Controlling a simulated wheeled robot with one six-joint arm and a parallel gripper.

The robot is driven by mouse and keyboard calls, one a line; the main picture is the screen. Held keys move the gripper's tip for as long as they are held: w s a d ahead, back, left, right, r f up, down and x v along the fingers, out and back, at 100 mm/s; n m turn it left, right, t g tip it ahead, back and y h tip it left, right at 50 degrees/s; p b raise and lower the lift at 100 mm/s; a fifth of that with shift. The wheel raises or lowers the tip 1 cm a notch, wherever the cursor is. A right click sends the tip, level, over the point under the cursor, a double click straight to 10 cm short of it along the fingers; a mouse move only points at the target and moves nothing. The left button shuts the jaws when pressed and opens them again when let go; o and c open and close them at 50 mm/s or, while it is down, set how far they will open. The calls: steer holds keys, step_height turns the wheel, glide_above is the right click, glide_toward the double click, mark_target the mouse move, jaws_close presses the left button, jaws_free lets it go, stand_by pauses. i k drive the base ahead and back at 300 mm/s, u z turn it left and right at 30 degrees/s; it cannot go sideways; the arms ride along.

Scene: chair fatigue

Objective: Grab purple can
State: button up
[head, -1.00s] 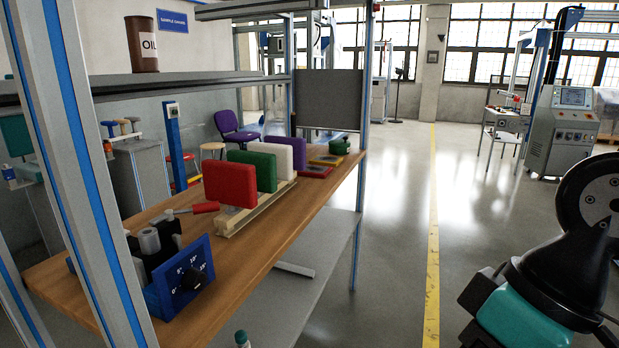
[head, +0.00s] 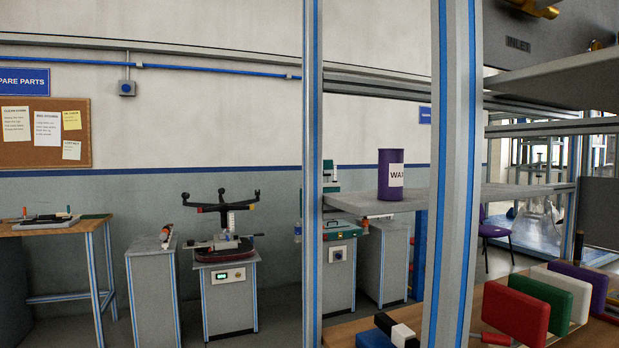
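A purple can (head: 391,175) with a white label reading "WAX" stands upright in the head view, right of centre. It rests near the left end of a grey shelf (head: 500,194), between two upright frame posts. Nothing covers the can. My gripper is not in view, so its state does not show.
Frame posts with blue strips (head: 312,150) and (head: 452,170) stand on either side of the can. Below is a wooden bench with a red block (head: 515,316), a green block (head: 550,295) and other coloured blocks. A grey cabinet with a machine (head: 228,290) stands left.

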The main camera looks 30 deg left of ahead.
mark_target(389, 161)
steer(key=u, duration=0.5)
steer(key=k, duration=0.3)
steer(key=u, duration=1.2)
steer(key=i, duration=1.45)
steer(key=z, duration=0.25)
